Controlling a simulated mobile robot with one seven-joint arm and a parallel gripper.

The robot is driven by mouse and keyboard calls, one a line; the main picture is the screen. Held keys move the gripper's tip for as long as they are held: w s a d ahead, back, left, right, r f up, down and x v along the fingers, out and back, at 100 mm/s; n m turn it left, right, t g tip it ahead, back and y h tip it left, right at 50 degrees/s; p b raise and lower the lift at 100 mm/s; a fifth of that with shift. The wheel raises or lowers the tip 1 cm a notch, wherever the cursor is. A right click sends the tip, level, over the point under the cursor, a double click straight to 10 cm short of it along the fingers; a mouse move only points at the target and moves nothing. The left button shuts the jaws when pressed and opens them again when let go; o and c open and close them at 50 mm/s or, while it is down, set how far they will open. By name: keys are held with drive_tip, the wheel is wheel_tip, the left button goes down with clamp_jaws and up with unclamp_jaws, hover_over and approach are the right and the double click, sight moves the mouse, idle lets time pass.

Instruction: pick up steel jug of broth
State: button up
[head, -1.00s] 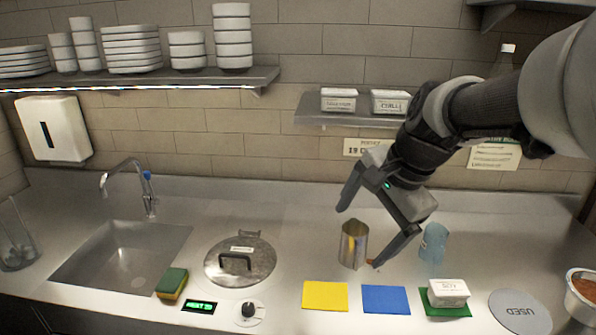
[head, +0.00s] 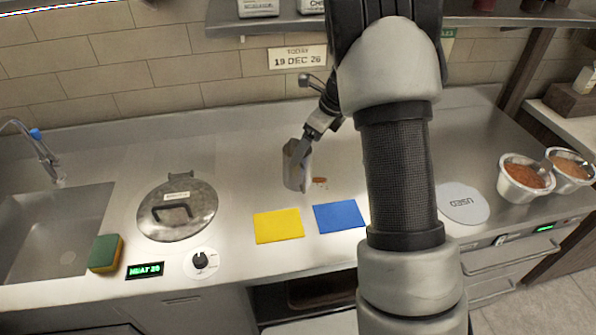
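The steel jug (head: 291,176) stands at the middle of the steel counter in the head view, behind the yellow and blue cards. I cannot tell whether its base touches the counter. My gripper (head: 301,156) is at the jug's upper right side, with one dark finger across the jug's upper part. The other finger is hidden, so its grip on the jug cannot be made out. The jug's contents are not visible.
A yellow card (head: 279,226) and a blue card (head: 340,217) lie in front. A lidded round pot (head: 177,228), a sponge (head: 105,253) and a sink (head: 50,235) are left. Bowls of red-brown food (head: 526,176) stand right. My arm hides the counter right of centre.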

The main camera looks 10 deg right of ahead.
sight(299, 171)
drive_tip(key=shift+w+a+r+x, duration=0.1)
drive_tip(key=shift+a+x, duration=0.05)
drive_tip(key=shift+x, duration=1.25)
drive_tip(key=shift+w+a+r+x, duration=0.1)
drive_tip(key=shift+a+x, duration=0.1)
drive_tip(key=shift+x, duration=1.2)
drive_tip(key=shift+a+x, duration=0.15)
drive_tip(key=shift+x, duration=1.25)
drive_tip(key=shift+r, duration=0.1)
drive_tip(key=c, duration=1.6)
